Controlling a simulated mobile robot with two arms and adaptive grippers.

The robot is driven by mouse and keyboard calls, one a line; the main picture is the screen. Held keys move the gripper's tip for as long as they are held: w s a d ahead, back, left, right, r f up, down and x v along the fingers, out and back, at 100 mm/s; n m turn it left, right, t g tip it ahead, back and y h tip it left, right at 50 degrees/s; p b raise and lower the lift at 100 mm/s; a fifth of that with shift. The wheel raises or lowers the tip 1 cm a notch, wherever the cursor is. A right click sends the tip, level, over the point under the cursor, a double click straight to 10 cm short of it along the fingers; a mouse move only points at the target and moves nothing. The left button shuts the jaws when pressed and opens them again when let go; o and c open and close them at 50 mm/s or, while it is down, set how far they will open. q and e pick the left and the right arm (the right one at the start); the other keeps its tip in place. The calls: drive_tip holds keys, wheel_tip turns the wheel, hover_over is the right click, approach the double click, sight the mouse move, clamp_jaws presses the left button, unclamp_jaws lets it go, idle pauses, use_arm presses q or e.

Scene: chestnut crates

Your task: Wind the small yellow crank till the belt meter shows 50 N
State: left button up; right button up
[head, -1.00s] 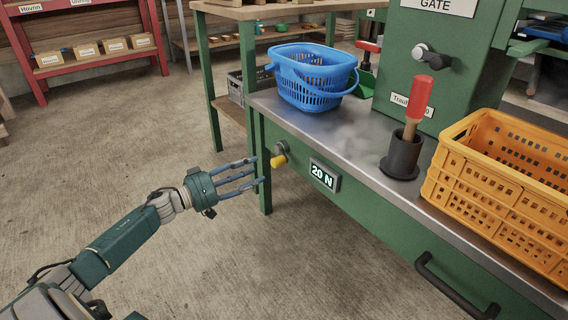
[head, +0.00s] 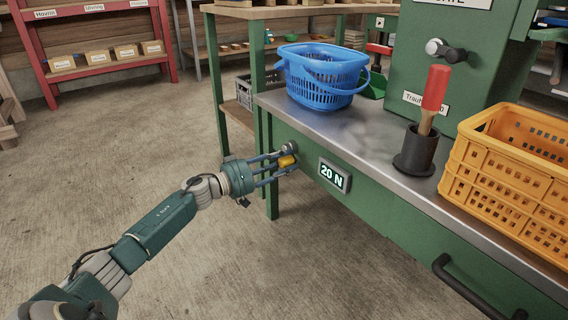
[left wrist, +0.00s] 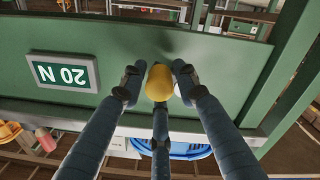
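The small yellow crank (head: 287,161) sticks out from the green front of the bench, left of the belt meter (head: 334,175), which reads 20 N. My left gripper (head: 282,165) is at the crank with its fingers spread around the yellow knob. In the left wrist view the knob (left wrist: 159,83) lies between the fingertips, with gaps beside it, so the fingers look open. The meter (left wrist: 63,72) appears upside down there and also reads 20 N. My right gripper is not in view.
On the metal bench top (head: 375,150) stand a blue basket (head: 322,92), a black holder (head: 415,152) with a red-handled tool, and an orange crate (head: 500,190). A black drawer handle (head: 470,285) juts from the bench front. The floor at left is clear.

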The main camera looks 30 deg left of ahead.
use_arm(q)
clamp_jaws()
drive_tip(key=shift+m+p, duration=0.3)
